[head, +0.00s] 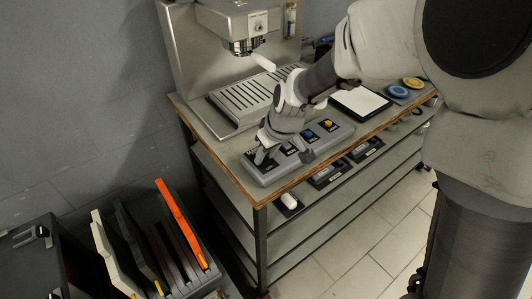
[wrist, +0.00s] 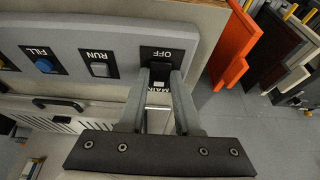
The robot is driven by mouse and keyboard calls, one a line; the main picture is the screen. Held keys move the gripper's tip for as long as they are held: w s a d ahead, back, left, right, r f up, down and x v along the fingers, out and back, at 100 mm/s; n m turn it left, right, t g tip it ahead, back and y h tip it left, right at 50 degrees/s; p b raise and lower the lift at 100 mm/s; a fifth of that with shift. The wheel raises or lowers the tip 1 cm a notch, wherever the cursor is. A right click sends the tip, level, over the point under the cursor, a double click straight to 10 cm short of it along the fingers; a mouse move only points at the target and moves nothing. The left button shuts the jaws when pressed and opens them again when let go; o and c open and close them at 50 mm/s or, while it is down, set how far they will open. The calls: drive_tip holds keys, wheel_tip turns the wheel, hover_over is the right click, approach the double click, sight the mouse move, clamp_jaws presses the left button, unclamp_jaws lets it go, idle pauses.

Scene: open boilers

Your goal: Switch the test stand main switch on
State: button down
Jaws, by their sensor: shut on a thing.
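The grey control panel (head: 270,178) lies along the front of the bench, and its face also shows in the wrist view (wrist: 120,38). The main switch (wrist: 158,53) is at one end of the panel, on a black plate with the words OFF and MAIN. My gripper (wrist: 161,74) reaches down to this plate with one finger on each side of the switch's lever. It is shut on the lever, which is mostly hidden between the fingertips; its exact tilt is hard to tell. In the head view my gripper (head: 263,150) is at the panel's left end.
Beside the switch are the RUN button (wrist: 100,69) and the blue FILL button (wrist: 45,65). The coffee machine (head: 215,45) stands behind the panel. A rack with an orange board (head: 182,224) stands at lower left. Floor shows at right of the bench.

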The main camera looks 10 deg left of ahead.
drive_tip(key=p, duration=0.1)
drive_tip(key=h+p, duration=0.1)
drive_tip(key=p, duration=0.1)
drive_tip(key=shift+w+a+r+g, duration=0.1)
drive_tip(key=shift+a+r+g, duration=0.1)
drive_tip(key=shift+r+g, duration=0.2)
drive_tip(key=shift+w+a+g+h+p, duration=0.15)
drive_tip(key=shift+g+h+p, duration=0.15)
drive_tip(key=shift+p, duration=0.75)
drive_tip(key=shift+w+f+g+h+p, duration=0.1)
drive_tip(key=shift+f+g+h+p, duration=0.1)
drive_tip(key=shift+g+h+p, duration=0.15)
drive_tip(key=c, duration=0.6)
unclamp_jaws()
